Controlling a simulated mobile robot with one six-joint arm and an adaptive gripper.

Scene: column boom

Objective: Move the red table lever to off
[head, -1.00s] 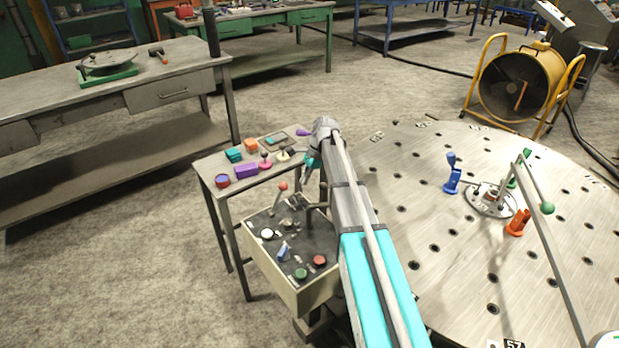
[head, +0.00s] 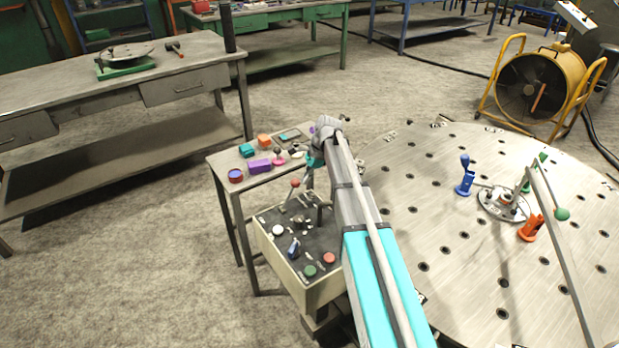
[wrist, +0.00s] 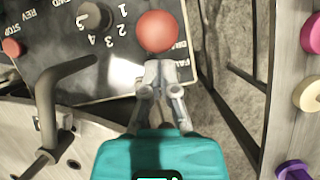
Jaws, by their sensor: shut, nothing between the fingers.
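The red-ball lever (head: 295,184) stands on the control box (head: 268,258), at its far side, with its rod leaning. In the wrist view its red ball (wrist: 157,31) sits just beyond my fingertips and covers part of the panel lettering. My gripper (wrist: 163,72) is shut with nothing held, its tips right beside the ball; I cannot tell if they touch. In the head view my gripper (head: 308,177) is small, close to the right of the ball, partly hidden by my arm. The lever's rod is hidden in the wrist view.
The large round table (head: 450,290) with clamps lies right. Floor at left is clear.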

